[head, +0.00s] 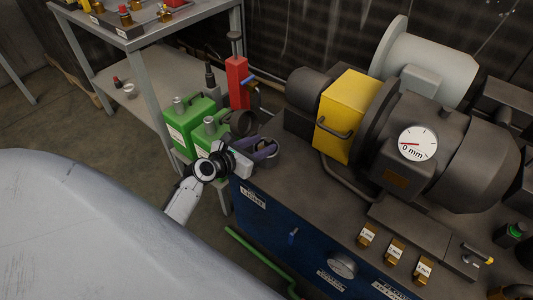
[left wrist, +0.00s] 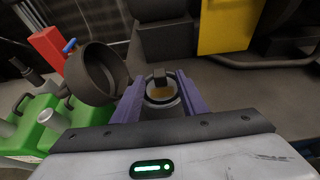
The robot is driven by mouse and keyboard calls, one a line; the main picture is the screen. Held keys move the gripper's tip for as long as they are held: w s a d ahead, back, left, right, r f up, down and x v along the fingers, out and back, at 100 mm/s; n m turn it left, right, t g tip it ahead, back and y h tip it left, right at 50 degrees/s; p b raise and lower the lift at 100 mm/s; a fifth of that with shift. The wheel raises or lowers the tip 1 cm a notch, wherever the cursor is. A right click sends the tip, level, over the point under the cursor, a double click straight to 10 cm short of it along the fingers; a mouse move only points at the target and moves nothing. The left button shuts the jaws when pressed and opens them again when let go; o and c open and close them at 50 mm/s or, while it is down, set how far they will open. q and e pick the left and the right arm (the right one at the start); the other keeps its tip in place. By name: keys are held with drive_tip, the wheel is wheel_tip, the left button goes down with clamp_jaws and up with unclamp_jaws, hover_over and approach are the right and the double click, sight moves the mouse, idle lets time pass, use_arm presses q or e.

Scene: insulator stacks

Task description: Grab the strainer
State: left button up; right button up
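My left gripper (head: 265,149) has two purple fingers and is at the left end of the blue bench. In the left wrist view the fingers (left wrist: 161,92) are spread apart, with a small round cup-like piece (left wrist: 163,104) between them. That piece has a pale rim, a brownish inside and a dark block at its far edge. I cannot tell whether the fingers touch it. A dark, hollow, round vessel (left wrist: 95,72) stands just left of the fingers; it also shows in the head view (head: 243,122). I cannot tell which of these two is the strainer. My right gripper is not in view.
Green canisters (head: 190,122) and a red bottle-like tool (head: 238,82) stand left of the gripper. The yellow block (head: 346,112) and the dark machine with a dial (head: 418,144) are to the right. A grey shelf table (head: 140,85) stands behind left.

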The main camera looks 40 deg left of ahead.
use_arm(q)
drive_tip(key=shift+w+f, duration=0.2)
drive_tip(key=shift+w, duration=0.3)
clamp_jaws()
drive_tip(key=shift+r, duration=0.15)
